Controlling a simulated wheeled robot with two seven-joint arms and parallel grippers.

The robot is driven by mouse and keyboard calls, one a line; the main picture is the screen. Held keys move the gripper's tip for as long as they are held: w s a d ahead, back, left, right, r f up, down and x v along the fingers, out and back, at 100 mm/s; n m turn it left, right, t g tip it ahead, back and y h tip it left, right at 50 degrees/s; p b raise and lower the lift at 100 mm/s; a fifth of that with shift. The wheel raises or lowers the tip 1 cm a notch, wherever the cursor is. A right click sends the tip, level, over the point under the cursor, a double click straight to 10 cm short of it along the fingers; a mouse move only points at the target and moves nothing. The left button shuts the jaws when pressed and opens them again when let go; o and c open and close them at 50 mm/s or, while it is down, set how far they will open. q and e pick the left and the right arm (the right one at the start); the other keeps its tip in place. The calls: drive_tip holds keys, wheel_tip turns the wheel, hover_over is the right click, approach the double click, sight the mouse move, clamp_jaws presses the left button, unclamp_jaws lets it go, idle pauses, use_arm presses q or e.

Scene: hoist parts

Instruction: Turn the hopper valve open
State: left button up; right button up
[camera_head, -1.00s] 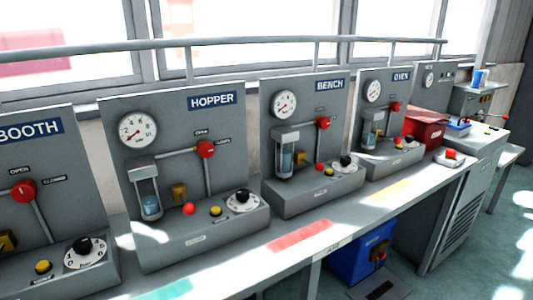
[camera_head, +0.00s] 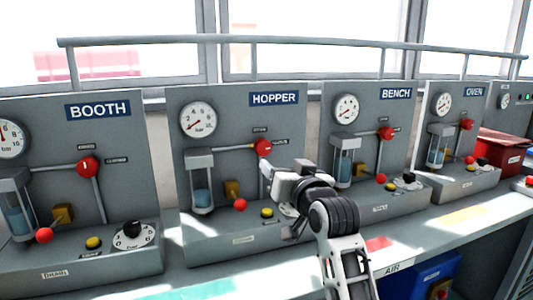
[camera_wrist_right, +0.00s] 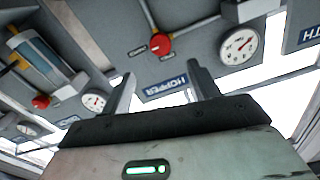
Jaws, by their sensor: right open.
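The hopper valve is a red round knob (camera_head: 263,147) on a grey pipe of the HOPPER panel (camera_head: 180,120), right of its gauge (camera_head: 198,120). In the right wrist view the picture is turned over, and the red knob (camera_wrist_right: 161,44) shows beyond the fingertips, roughly centred between them. My right gripper (camera_head: 281,167) is just below and right of the knob in the head view. Its fingers are open and empty in the right wrist view (camera_wrist_right: 160,70), with the knob apart from them. My left gripper is not in view.
Similar panels BOOTH (camera_head: 125,165), BENCH (camera_head: 365,115) and OVEN (camera_head: 455,120) stand beside it, each with a red knob. Below the hopper knob are a yellow block (camera_head: 232,189), a red ball (camera_head: 239,205) and a yellow button (camera_head: 267,213). A rail (camera_head: 150,40) runs above the panels.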

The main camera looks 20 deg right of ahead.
sight(264, 149)
drive_tip(key=w, duration=1.1)
drive_tip(key=shift+w+a, duration=0.1)
drive_tip(key=shift+a, duration=0.1)
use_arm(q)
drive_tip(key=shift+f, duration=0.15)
use_arm(e)
drive_tip(key=c, duration=1)
